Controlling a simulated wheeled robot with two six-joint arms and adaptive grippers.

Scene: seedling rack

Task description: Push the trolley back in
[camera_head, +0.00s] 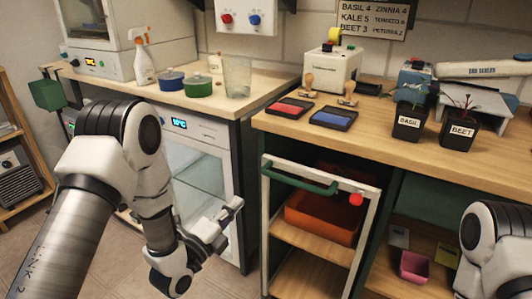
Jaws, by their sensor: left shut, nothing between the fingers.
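The trolley (368,235) stands under the right workbench, its pale frame jutting out past the bench's front edge. It has a green handle (300,180) across its top, a red knob (356,199) at the upper right, and wooden shelves. An orange tray (322,218) sits inside it. My left gripper (232,210) is shut and empty, left of the trolley and apart from it, in front of the glass-fronted cabinet. My right arm enters at the lower right edge, but its gripper is out of the picture.
The right workbench (470,165) carries a red pad (290,107), a blue pad (332,118), stamps, and pots labelled BASIL (408,123) and BEET (460,132). The glass-fronted cabinet (200,170) stands left of the trolley. A pink pot (414,267) sits low at the right.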

